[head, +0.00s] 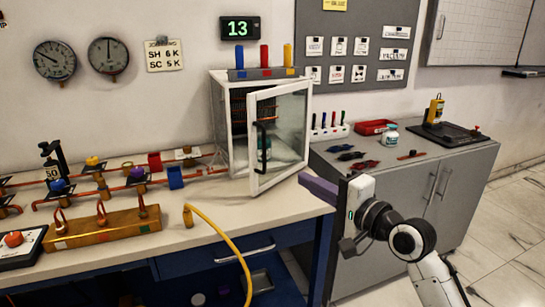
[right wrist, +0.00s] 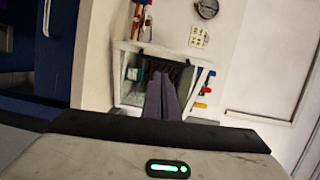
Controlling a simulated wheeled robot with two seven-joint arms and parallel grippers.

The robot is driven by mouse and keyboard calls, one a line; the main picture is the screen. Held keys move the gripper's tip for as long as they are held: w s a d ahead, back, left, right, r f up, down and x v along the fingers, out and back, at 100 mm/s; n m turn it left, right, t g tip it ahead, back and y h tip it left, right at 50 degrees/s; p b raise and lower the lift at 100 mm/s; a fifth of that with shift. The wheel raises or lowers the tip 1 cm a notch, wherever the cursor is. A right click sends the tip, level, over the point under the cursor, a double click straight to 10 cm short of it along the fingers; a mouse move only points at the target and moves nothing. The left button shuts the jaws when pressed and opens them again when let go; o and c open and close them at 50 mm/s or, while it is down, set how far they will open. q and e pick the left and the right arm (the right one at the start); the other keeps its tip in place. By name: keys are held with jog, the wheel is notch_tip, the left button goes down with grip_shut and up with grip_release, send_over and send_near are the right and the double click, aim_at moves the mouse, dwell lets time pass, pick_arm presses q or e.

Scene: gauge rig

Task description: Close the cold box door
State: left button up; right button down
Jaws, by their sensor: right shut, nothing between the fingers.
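The cold box (head: 219,115) is a white-framed cabinet with clear panes at the back of the bench. Its glazed door (head: 285,130) stands partly open, its free left edge swung out towards me and a gap showing the inside on the left. A black upright handle (head: 262,148) is near that free edge. The box also shows, turned sideways, in the right wrist view (right wrist: 133,85). My right gripper (head: 304,180) has its purple fingers shut and empty, just right of the door's lower part; I cannot tell whether they touch it. The fingers (right wrist: 162,82) overlap the box in the wrist view.
A yellow hose (head: 225,240) hangs over the front edge. A grey cabinet (head: 450,175) stands at right with a red tray (head: 374,127) and small tools on top.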

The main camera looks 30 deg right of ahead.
jog(key=r, duration=0.2)
send_near(265, 148)
jog(key=shift+m, duration=0.3)
jog(key=w, duration=0.6)
jog(key=shift+w+f, duration=0.15)
jog(key=shift+f, duration=0.05)
jog(key=shift+w+a+p, duration=0.1)
jog(key=shift+p, duration=0.25)
